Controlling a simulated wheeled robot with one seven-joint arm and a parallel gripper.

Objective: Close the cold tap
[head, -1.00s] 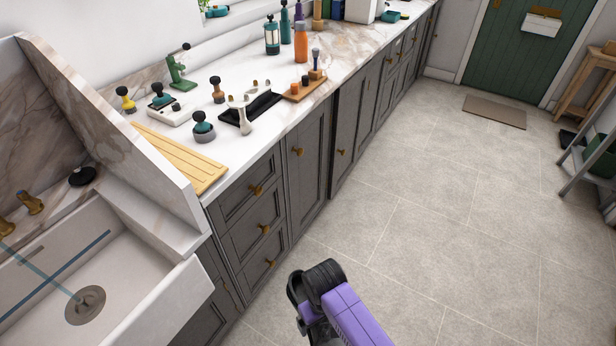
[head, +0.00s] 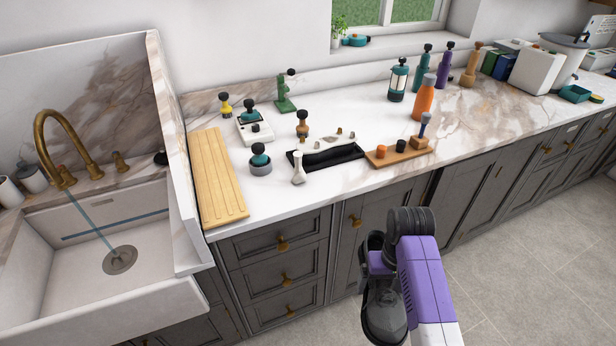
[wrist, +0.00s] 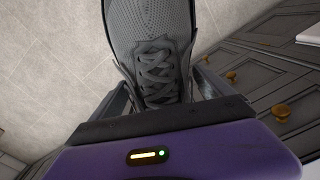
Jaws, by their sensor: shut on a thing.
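A brass tap (head: 50,120) with a curved spout stands behind the white sink (head: 150,285) at the left of the head view. A thin stream of water (head: 92,225) falls from it to the drain. A brass handle (head: 94,168) stands right of the spout; I cannot tell which handle is cold. My gripper (wrist: 163,85) is shut on a grey laced shoe (wrist: 155,45), which shows also in the head view (head: 384,312). It is in front of the drawers, well right of the sink and apart from the tap.
A marble side panel (head: 172,140) rises between the sink and the counter. The counter holds a ribbed wooden board (head: 218,180), a black tray (head: 328,157), an orange bottle (head: 424,98) and several small tools. Dark drawers (head: 275,270) stand below. The floor (head: 530,270) at right is clear.

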